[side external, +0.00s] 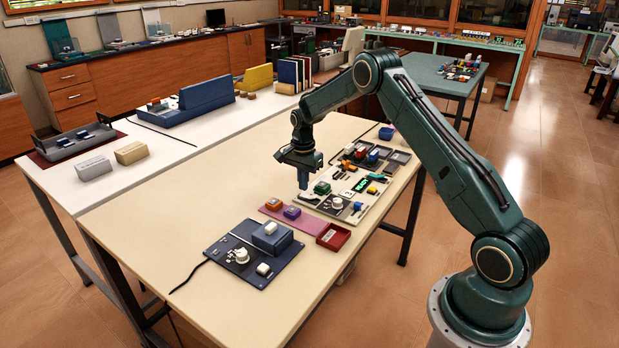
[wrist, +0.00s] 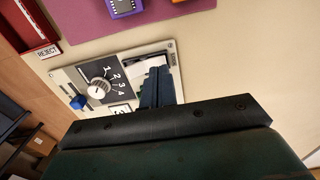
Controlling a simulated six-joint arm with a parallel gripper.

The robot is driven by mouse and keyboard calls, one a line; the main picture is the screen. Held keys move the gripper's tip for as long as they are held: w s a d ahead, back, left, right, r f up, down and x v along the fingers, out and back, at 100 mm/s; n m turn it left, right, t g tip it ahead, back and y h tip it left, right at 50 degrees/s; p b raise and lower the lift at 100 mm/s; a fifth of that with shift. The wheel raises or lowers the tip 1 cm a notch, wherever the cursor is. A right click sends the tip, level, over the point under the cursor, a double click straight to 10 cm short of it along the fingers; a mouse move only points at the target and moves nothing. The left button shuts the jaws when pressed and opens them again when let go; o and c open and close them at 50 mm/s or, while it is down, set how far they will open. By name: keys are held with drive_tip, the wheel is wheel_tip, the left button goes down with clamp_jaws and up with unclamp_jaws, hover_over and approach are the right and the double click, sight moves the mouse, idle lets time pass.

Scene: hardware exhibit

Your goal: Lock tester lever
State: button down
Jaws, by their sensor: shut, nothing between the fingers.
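The tester panel shows in the wrist view as a pale plate (wrist: 66,79) with a dark face. Its round white dial (wrist: 99,88) sits beside the numbers 1 to 4, and a small blue knob (wrist: 78,102) is near its left edge. My gripper (wrist: 158,88) is shut and empty, with its fingers over the panel's right end by a white part (wrist: 149,64). The fingers cover much of that area. I cannot make out the lever or tell contact. In the side view, my gripper (side external: 303,184) points down beside a green block (side external: 322,187).
A red reject tray (side external: 333,236), a purple module (side external: 292,212) and an orange module (side external: 273,204) are near the tester. A dark board (side external: 250,256) with a blue-grey box lies at the front. Several bins and parts stand behind the tester.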

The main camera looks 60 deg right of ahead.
wheel_tip(320, 180, up, 6)
drive_tip(key=shift+f, duration=0.15)
idle(0.6)
wheel_tip(320, 180, up, 14)
drive_tip(key=n+t, duration=0.2)
drive_tip(key=n, duration=0.3)
hover_over(303, 195)
drive_tip(key=s+a, duration=0.5)
drive_tip(key=a, duration=0.3)
drive_tip(key=s+a+r+n, duration=0.4)
drive_tip(key=s+a+r, duration=0.25)
drive_tip(key=s, duration=0.25)
drive_tip(key=s+a+n+t, duration=0.1)
drive_tip(key=s+a+n, duration=0.3)
drive_tip(key=s, duration=0.6)
drive_tip(key=s+a+r+n+t, duration=0.1)
drive_tip(key=s+n, duration=0.4)
drive_tip(key=s, duration=0.6)
drive_tip(key=a+t, duration=0.1)
drive_tip(key=a, duration=0.1)
drive_tip(key=shift+a+t, duration=0.3)
drive_tip(key=shift+a, duration=0.1)
